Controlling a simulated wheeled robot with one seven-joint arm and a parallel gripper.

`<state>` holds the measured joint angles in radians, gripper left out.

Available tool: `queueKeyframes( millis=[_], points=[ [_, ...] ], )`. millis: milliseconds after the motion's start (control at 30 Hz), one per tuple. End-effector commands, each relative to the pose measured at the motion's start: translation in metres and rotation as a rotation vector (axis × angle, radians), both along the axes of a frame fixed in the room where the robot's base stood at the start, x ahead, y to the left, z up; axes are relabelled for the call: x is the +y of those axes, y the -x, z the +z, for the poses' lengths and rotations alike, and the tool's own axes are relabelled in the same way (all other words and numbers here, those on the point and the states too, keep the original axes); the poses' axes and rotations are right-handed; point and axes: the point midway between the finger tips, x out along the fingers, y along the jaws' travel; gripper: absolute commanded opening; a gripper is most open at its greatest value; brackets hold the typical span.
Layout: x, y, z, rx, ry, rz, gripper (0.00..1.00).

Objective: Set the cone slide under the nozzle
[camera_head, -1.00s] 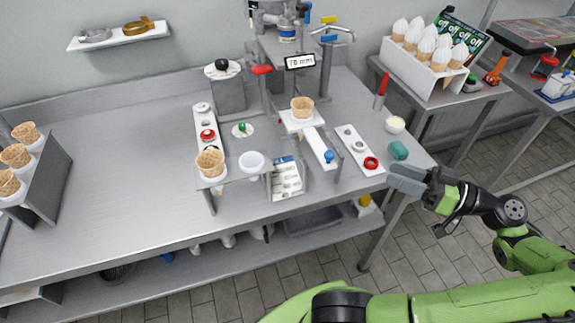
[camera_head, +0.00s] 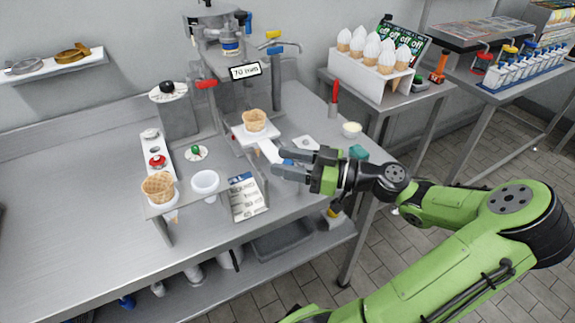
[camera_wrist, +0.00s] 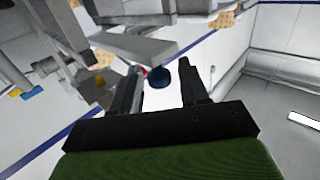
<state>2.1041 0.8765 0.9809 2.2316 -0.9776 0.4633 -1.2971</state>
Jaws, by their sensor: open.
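The cone slide (camera_head: 268,151) is a white bar with a plate at its back end and a blue knob (camera_head: 287,161) at its front end. A waffle cone (camera_head: 254,121) stands in the plate. The nozzle (camera_head: 231,47) is on the machine behind and above the cone, to its left. My gripper (camera_head: 279,164) is open, its fingers at the knob end of the slide. In the wrist view the knob (camera_wrist: 160,77) shows between the two fingers, with gaps on both sides. My fingers partly hide the slide's front end in the head view.
A sign (camera_head: 245,71) reading "70 mm" hangs above the cone. The table's left is clear.

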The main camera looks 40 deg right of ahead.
Motion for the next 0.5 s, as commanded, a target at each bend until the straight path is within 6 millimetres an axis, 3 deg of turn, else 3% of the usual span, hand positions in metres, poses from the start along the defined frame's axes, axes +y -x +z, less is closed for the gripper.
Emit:
queueKeyframes(
  millis=[267,500],
  points=[
    [0.0015,-0.0024,0.0006,0.0,-0.001,0.001,0.43],
    [0.0013,-0.0021,0.0005,0.0,-0.001,0.001,0.06]
  ],
)
